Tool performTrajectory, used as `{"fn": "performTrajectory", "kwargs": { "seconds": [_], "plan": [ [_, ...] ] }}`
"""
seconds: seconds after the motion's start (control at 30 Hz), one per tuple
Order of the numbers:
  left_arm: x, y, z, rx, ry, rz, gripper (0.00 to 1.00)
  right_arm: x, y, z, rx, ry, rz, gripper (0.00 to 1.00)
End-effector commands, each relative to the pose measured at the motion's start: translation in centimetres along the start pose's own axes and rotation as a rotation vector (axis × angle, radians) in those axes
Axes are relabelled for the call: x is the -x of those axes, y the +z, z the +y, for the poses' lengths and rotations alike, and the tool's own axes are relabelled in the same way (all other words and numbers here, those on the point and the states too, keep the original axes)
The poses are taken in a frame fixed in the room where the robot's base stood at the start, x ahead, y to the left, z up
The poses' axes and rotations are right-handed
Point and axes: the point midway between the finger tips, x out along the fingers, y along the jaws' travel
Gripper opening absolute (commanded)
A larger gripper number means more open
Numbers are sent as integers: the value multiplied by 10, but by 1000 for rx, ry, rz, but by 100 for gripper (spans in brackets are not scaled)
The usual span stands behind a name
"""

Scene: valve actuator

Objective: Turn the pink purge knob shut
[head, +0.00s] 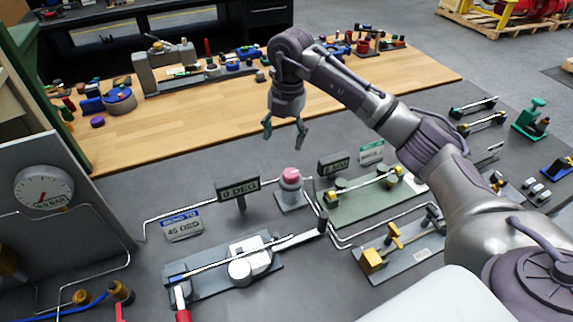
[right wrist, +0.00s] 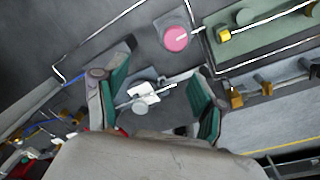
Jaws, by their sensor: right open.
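The pink purge knob (head: 290,174) sits on top of a short pale post on a small square base, near the middle of the head view. In the right wrist view the knob (right wrist: 175,39) is a round pink disc with a pale mark on its right side, above the space between my fingers. My right gripper (head: 285,135) points down, open and empty, above and apart from the knob in the head view. Its two green-padded fingers also frame the right wrist view (right wrist: 160,95). My left gripper does not show.
A "0 DEG" sign (head: 239,189) stands left of the knob. A lever-and-bar fixture (head: 215,282) lies in front. A green plate with a brass-ended rod (head: 365,205) is to the right. Thin pipes run around the knob. A wooden bench (head: 190,108) with loose parts is behind.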

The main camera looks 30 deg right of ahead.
Motion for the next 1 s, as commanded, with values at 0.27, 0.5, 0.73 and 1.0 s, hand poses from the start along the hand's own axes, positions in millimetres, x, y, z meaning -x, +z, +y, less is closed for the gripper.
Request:
{"fn": "performTrajectory", "kwargs": {
  "seconds": [0.27, 0.5, 0.73, 1.0],
  "plan": [
    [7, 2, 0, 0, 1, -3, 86, -3, 14, -16, -54, -70, -40, 70],
    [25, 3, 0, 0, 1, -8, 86, -50, 14, -19, -53, -69, -36, 70],
    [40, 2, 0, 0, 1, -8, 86, -96, 16, -21, -50, -66, -37, 70],
    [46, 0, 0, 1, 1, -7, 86, -125, 17, -22, -49, -63, -38, 70]
  ]
}}
